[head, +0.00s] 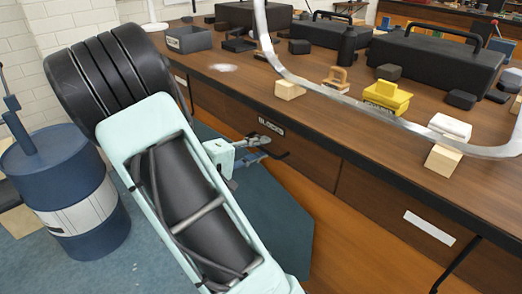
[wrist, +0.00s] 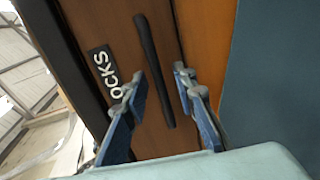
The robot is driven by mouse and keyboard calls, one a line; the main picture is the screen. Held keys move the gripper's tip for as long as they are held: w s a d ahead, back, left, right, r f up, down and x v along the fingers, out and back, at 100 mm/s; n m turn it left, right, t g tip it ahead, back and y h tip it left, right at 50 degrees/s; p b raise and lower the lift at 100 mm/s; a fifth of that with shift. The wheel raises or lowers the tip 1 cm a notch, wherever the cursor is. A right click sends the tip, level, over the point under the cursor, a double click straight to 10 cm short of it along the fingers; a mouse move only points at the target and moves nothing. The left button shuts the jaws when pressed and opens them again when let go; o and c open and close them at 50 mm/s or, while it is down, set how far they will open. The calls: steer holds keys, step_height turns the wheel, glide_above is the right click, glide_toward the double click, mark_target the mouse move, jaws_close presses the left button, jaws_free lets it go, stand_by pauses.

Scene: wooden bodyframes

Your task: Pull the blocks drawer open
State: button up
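The blocks drawer (head: 312,166) is a dark brown front under the worktop edge and looks flush with the bench. Its black label reading BLOCKS (head: 271,126) sits near the top edge; the wrist view shows part of the label (wrist: 105,72). The drawer's handle is a long black bar (wrist: 153,70), partly hidden by my arm in the head view. My gripper (head: 262,147) is at the drawer front. In the wrist view its blue-grey fingers (wrist: 158,76) are spread apart, one each side of the handle, with gaps showing. Contact with the handle is not visible.
The worktop (head: 225,85) carries a yellow block piece (head: 387,97), wooden blocks (head: 289,90) and black cases (head: 440,60). A curved metal rail (head: 330,95) crosses the view. A blue barrel (head: 70,190) stands left. Another drawer with a white label (head: 429,228) is right.

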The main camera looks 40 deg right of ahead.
steer(key=shift+d+f, duration=0.1)
steer(key=shift+d, duration=0.25)
steer(key=shift+c, duration=0.5)
jaws_close()
